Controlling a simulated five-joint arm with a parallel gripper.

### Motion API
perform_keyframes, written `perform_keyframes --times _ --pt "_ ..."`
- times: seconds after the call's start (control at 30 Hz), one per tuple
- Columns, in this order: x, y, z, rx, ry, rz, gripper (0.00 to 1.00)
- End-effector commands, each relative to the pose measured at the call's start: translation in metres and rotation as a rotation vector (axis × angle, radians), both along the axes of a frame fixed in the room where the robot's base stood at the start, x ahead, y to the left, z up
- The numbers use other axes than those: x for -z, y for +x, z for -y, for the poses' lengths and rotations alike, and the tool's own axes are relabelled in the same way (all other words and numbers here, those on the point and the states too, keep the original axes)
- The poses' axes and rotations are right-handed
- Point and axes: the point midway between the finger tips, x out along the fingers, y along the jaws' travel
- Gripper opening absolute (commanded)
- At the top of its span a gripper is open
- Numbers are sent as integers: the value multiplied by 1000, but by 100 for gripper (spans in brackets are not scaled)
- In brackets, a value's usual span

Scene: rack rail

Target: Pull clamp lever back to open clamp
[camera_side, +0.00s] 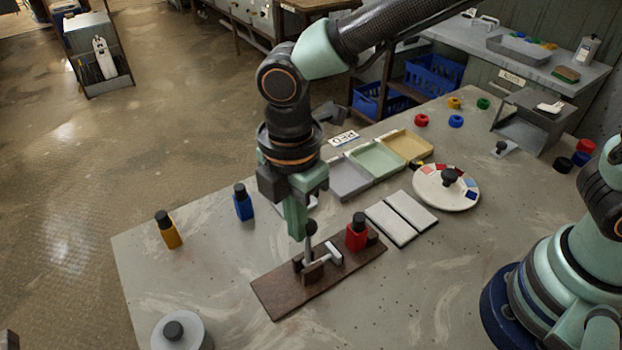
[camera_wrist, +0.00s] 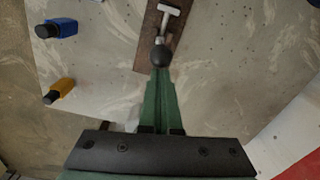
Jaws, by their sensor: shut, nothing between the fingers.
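The clamp sits on a brown wooden board (camera_side: 277,291) near the front of the table. Its lever stands roughly upright with a dark ball knob (camera_side: 310,227); the knob also shows in the wrist view (camera_wrist: 162,57). A pale metal bar (camera_side: 329,256) reaches from the clamp towards a red bottle (camera_side: 357,232) with a black cap at the board's far end. My gripper (camera_side: 297,232) points down with its green fingers shut and empty, just beside the knob. In the wrist view the fingertips (camera_wrist: 160,72) end right at the knob; I cannot tell whether they touch it.
A blue bottle (camera_side: 243,203) and a yellow bottle (camera_side: 168,230) stand to the left. White pads (camera_side: 402,218), a round dial plate (camera_side: 446,187) and shallow trays (camera_side: 378,159) lie to the right and behind. A grey round container (camera_side: 180,331) stands at the front left.

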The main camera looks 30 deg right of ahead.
Motion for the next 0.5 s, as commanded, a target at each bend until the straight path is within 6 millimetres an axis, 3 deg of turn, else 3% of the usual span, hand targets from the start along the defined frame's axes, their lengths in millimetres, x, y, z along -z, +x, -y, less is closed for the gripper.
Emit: perform_keyframes --times 0.03,0.23,0.5 --pt "0 0 14 26 -25 -26 0" --pt "-1 -1 10 24 -24 -25 0" --pt "-6 -7 -29 3 -7 -6 0"
